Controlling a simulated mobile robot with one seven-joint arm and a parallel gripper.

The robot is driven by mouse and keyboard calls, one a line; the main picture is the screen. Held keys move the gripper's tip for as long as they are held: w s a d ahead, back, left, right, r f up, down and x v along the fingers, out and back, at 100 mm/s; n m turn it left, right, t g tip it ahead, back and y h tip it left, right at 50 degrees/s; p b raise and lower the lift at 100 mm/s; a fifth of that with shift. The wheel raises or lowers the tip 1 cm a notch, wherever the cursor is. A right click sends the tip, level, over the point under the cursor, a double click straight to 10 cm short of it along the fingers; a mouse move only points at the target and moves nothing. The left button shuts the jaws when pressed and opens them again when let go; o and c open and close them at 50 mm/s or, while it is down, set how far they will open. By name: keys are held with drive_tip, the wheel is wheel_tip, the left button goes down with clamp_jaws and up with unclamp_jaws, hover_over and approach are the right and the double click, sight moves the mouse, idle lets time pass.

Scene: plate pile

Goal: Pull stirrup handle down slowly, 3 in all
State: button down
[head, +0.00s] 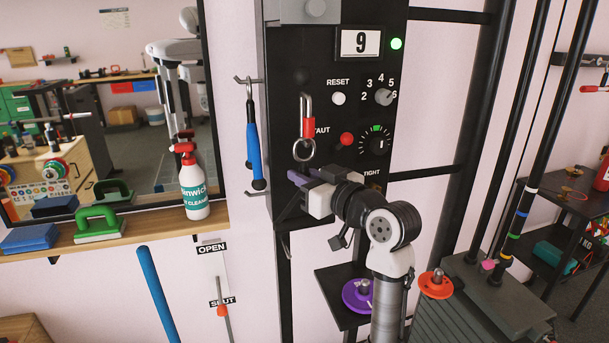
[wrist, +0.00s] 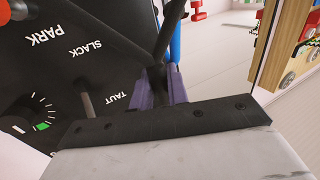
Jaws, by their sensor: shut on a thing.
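My gripper (head: 312,176) is in front of the black panel, just below a ring on a red-sleeved carabiner (head: 307,130). Its purple fingers are shut on a dark bar, which I take to be the stirrup handle (wrist: 157,78). It also shows between the fingers (wrist: 162,92) in the wrist view, with dark side pieces running up from it. In the head view my gripper hides most of the handle.
The panel carries a white RESET button (head: 338,98), a red button (head: 346,139) and a tension dial (head: 376,142). A blue-handled item (head: 255,155) hangs at its left edge. A spray bottle (head: 193,185) stands on the shelf. A purple disc (head: 358,296) lies below my arm.

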drive_tip(key=shift+f+b, duration=0.35)
drive_tip(key=shift+f, duration=0.75)
drive_tip(key=shift+f+b, duration=0.95)
drive_tip(key=shift+f, duration=0.1)
drive_tip(key=shift+f+b, duration=0.9)
drive_tip(key=shift+f, duration=0.25)
drive_tip(key=shift+f+b, duration=0.75)
drive_tip(key=shift+f, duration=0.15)
drive_tip(key=shift+r+p, duration=1.05)
drive_tip(key=shift+r, duration=0.3)
